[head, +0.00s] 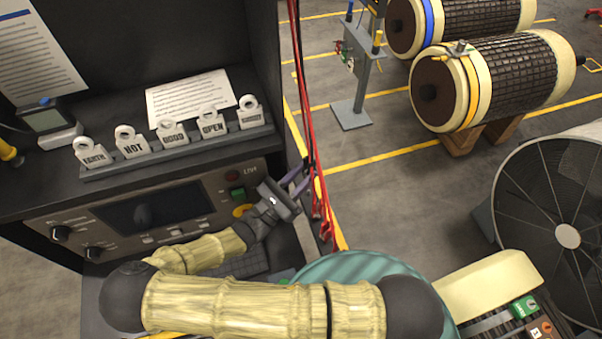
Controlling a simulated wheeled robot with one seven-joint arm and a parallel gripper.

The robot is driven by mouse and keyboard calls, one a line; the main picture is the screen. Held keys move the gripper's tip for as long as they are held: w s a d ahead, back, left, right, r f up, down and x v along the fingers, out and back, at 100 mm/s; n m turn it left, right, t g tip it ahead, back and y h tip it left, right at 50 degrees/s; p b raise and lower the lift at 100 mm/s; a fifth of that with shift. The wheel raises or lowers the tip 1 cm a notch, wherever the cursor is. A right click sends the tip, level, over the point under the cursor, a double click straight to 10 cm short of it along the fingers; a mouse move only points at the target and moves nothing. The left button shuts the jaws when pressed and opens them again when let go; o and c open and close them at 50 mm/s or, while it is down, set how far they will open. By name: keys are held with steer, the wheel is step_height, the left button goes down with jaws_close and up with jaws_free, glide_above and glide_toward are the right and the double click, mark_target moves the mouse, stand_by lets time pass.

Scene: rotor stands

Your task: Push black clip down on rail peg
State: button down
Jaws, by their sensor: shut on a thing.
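My gripper (300,182) is at the right side of the dark console, its fingers pointing up and right towards hanging leads. It is shut on what looks like the black clip (309,164), a small dark piece at the fingertips beside the red leads. The fingers and leads partly cover the clip. I cannot make out the rail peg, nor whether the clip touches it. Red clips (325,212) hang on the leads just right of and below my gripper.
The console (130,215) carries a row of white tags (172,132) on a rail, including HOT and OPEN. Red leads (305,80) hang along its right edge. A grey stand (360,75) and rotors (495,80) are behind to the right. A large fan-like drum (560,220) stands at right.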

mark_target(303, 200)
steer(key=shift+d, duration=0.1)
step_height(303, 200, down, 2)
steer(key=shift+s+b, duration=0.1)
steer(key=shift+b, duration=0.85)
step_height(303, 200, down, 3)
steer(key=b, duration=0.2)
steer(key=shift+r+b, duration=0.15)
steer(key=shift+b, duration=0.15)
steer(key=shift+f+b, duration=0.7)
steer(key=shift+f, duration=0.6)
steer(key=shift+f, duration=0.45)
steer(key=c, duration=1.4)
jaws_free()
steer(key=o, duration=0.3)
steer(key=shift+r, duration=0.15)
